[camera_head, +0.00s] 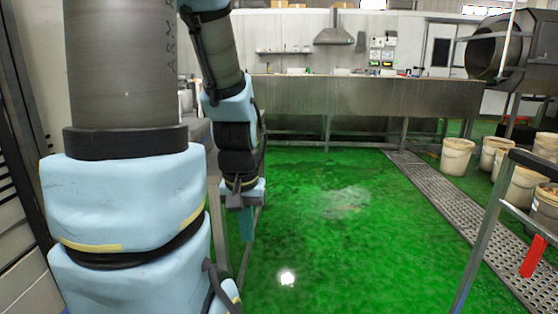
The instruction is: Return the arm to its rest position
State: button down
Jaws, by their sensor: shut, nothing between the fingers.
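My arm fills the left of the head view, with a large grey and pale blue link close to the camera. Its farther part bends down from the top to the wrist, and my gripper (247,226) points down at the end. The gripper looks shut and empty, with narrow teal fingers. It hangs above the green floor (340,240), beside a metal frame. The near link hides what lies behind it on the left.
A long steel counter (365,97) stands at the back under a hood (335,36). A rotary drum (487,52) is at the upper right. Buckets (457,155) and a metal rail (484,225) stand at right, by a floor grating (440,195). The middle floor is clear.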

notch_tip(320, 180, up, 14)
jog(key=p, duration=1.2)
jog(key=shift+r, duration=0.2)
